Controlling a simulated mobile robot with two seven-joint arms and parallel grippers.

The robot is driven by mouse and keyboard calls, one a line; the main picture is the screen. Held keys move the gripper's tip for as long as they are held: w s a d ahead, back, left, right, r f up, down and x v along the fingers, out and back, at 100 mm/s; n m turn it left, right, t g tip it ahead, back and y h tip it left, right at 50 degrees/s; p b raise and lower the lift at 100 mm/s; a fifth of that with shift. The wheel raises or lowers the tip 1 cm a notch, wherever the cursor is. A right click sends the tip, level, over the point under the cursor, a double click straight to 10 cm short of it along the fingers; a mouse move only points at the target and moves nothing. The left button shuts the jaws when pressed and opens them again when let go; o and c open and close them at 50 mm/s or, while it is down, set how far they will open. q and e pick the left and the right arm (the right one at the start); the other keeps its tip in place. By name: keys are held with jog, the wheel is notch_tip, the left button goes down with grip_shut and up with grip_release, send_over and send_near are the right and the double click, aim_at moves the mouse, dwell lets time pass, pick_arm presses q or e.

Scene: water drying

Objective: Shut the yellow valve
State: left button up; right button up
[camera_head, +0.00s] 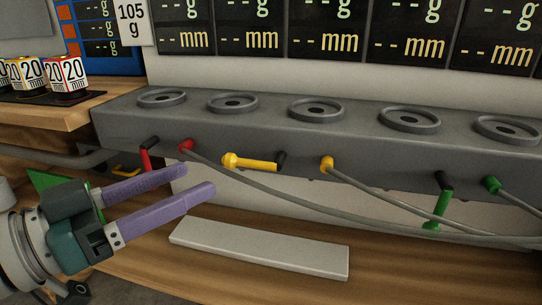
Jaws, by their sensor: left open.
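The yellow valve (252,162) is on the front face of the grey station block (210,135). Its yellow handle lies roughly level, with a dark end piece at its right. My left gripper (200,180) comes in from the left with its two purple fingers apart and nothing between them. The fingertips are to the left of and a little below the yellow valve, not touching it. My right gripper is not in view.
A red valve (146,158) is left of the yellow one and a green valve (438,205) to the right. Grey hoses run from red, yellow (327,163) and green connectors. A pale flat bar (258,247) lies on the wooden surface below.

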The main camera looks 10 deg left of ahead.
aim_at(227, 165)
pick_arm(q)
jog(key=b+x, duration=0.1)
jog(key=x, duration=0.5)
jog(key=shift+w, duration=0.1)
jog(key=shift+c, duration=0.3)
grip_shut()
jog(key=shift+f, duration=0.1)
dwell(0.8)
